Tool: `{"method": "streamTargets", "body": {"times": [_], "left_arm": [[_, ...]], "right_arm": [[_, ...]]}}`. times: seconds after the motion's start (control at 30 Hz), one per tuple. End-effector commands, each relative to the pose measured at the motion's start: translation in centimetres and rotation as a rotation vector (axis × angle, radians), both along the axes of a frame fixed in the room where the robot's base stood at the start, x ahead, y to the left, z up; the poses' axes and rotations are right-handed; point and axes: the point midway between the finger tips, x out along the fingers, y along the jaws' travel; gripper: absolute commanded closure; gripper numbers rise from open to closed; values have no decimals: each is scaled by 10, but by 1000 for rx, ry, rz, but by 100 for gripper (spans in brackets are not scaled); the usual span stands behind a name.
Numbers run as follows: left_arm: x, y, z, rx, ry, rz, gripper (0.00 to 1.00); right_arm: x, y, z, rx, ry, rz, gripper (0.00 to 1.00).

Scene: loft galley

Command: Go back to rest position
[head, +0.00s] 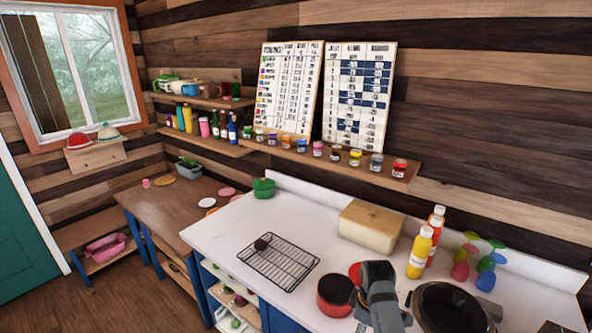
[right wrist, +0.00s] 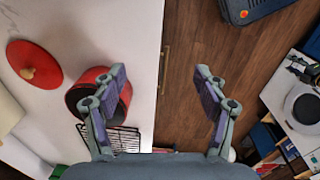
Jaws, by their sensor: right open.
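My right gripper (right wrist: 161,72) is open and empty in the right wrist view, its fingers spread across the counter's front edge. A red pot (right wrist: 124,108) lies partly behind its left finger; the pot also shows in the head view (head: 335,294), beside a grey part of my arm. The pot's red lid (right wrist: 35,62) lies apart from it on the white counter; in the head view it is mostly hidden behind my arm. My left gripper is in neither view.
On the white counter (head: 215,236) are a wire rack (head: 278,263), a wooden-lidded box (head: 370,227), a yellow bottle (head: 420,255), coloured glasses (head: 488,270) and a dark pan (head: 450,309). Open wooden floor (right wrist: 205,40) lies beyond the counter's edge.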

Motion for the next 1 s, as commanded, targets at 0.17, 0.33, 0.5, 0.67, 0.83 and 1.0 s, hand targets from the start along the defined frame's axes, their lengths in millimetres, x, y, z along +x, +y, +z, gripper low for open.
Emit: {"method": "streamTargets", "body": {"times": [0.17, 0.33, 0.5, 0.67, 0.83, 1.0], "left_arm": [[3, 0, 0, 0, -1, 0, 55], [-25, 0, -2, 1, 39, 1, 55], [-38, 1, -3, 1, 59, 2, 55], [-28, 0, -2, 0, 43, 1, 55], [-8, 0, -1, 0, 13, 0, 55], [-9, 0, -8, 0, 14, 0, 55]], "right_arm": [[-43, -25, -24, -5, -48, -213, 28], [-93, -48, -34, -3, -116, -439, 28], [-138, -61, -30, 16, -180, -624, 28], [-172, -65, -19, 42, -226, -751, 28], [-200, -65, -4, 80, -262, -858, 28], [-210, -65, -20, 101, -270, -917, 28]]}}
